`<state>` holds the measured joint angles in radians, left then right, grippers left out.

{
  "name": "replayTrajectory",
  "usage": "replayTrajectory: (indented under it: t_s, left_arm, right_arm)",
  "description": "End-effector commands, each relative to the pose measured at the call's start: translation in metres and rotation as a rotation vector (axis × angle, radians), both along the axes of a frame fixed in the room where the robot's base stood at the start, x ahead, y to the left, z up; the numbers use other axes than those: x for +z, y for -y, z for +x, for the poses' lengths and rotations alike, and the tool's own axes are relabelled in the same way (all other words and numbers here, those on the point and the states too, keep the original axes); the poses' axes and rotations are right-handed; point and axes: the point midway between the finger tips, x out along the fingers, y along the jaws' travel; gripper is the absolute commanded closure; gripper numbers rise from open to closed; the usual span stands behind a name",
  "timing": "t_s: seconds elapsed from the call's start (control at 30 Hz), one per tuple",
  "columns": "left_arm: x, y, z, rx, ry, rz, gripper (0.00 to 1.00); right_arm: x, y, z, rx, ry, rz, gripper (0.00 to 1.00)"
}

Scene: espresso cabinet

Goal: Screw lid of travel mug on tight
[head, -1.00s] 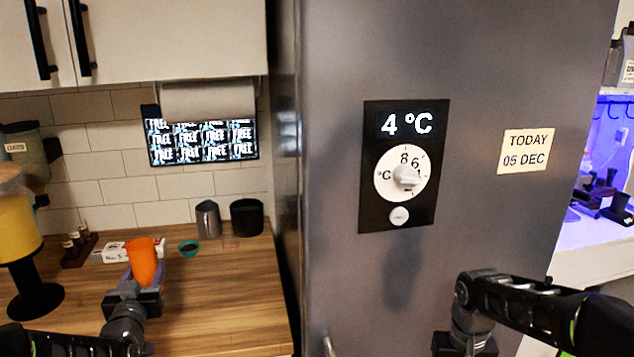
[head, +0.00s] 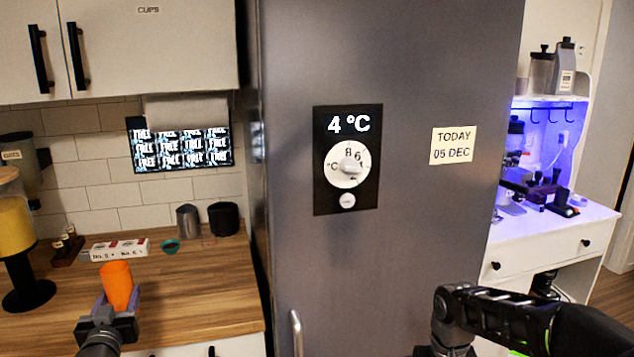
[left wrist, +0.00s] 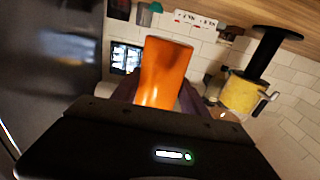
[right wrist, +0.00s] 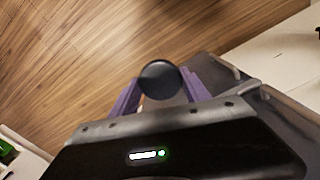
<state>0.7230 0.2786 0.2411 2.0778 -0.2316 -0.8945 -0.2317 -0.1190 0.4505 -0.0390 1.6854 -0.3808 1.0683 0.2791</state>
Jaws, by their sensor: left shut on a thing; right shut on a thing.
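The orange travel mug (head: 117,284) is held in front of me at the lower left of the head view, over the wooden counter. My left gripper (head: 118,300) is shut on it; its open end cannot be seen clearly. The mug also fills the middle of the left wrist view (left wrist: 163,72). In the right wrist view my right gripper (right wrist: 158,92) is shut on a dark round piece, which looks like the lid (right wrist: 160,78), above the wooden floor. The right fingers are below the edge of the head view. Mug and lid are well apart.
The wooden counter (head: 190,290) holds a yellow dispenser (head: 18,235), a small white box (head: 120,249), a teal cup (head: 169,246) and two dark containers. The grey fridge (head: 400,260) stands in the middle. A white coffee station (head: 560,235) is at the right.

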Motion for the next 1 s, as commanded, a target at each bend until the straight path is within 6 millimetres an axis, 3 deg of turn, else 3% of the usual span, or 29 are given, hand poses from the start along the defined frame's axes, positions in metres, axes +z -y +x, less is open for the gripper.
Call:
replayTrajectory:
  t_s: [0.27,0.47,0.77,1.0]
  left_arm:
    - [0.013,0.006,-0.004,0.014,0.002,0.002,1.0]
    - [0.005,0.024,-0.004,0.0,0.001,0.0,1.0]
    - [-0.017,0.072,-0.001,-0.048,-0.001,-0.001,1.0]
    - [-0.04,0.124,-0.001,-0.109,-0.001,-0.003,1.0]
  right_arm:
    - [0.0,0.0,0.0,0.001,0.0,0.001,0.84]
    - [0.0,0.001,0.0,0.0,0.0,0.001,0.84]
    - [0.0,0.001,0.0,-0.001,0.0,0.002,0.84]
    - [0.0,0.001,0.0,-0.001,-0.001,0.002,0.84]
